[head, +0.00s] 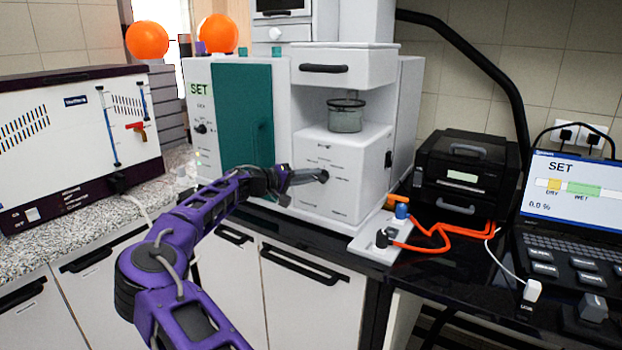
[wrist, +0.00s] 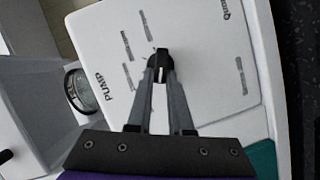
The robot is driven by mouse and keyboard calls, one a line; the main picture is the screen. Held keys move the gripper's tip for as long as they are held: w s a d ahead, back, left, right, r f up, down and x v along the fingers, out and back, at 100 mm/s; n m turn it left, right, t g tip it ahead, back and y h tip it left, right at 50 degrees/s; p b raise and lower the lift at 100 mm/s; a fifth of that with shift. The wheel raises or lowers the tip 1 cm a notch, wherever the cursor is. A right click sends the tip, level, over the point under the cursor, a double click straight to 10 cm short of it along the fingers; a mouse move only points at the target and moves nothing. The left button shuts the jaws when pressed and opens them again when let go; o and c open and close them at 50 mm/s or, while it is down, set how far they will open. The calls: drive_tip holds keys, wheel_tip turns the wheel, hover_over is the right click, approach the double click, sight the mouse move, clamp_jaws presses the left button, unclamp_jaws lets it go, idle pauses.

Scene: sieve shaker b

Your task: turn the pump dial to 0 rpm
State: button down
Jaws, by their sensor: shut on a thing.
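The pump dial (head: 324,176) is a small dark knob on the white front panel (head: 345,198) of the grey-white machine. In the wrist view the dial (wrist: 161,54) is black and sits among small printed marks, with the word PUMP on the panel (wrist: 200,70). My gripper (head: 314,177) reaches it from the left in the head view. In the wrist view my gripper (wrist: 160,76) is shut on the dial, with its fingertips on either side. The small marks are too blurred to read, so I cannot tell the setting. The fingers partly hide the dial.
A glass vessel (head: 346,118) stands in the recess above the panel. A teal door (head: 242,112) and another dark knob (head: 201,129) are to the left. A white plate with connectors (head: 380,245), a black printer (head: 467,172) and a laptop (head: 568,205) are to the right.

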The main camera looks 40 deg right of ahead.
drive_tip(key=n, duration=0.1)
drive_tip(key=n+h, duration=0.1)
drive_tip(key=n+g+b, duration=0.1)
drive_tip(key=n, duration=0.1)
drive_tip(key=shift+s+d+f+h, duration=0.1)
drive_tip(key=shift+d+f+h, duration=0.15)
drive_tip(key=shift+f+h, duration=0.15)
idle(0.4)
drive_tip(key=c, duration=0.8)
unclamp_jaws()
drive_tip(key=shift+d, duration=0.15)
drive_tip(key=a, duration=1.7)
drive_tip(key=shift+a+f, duration=0.1)
drive_tip(key=shift+a, duration=0.15)
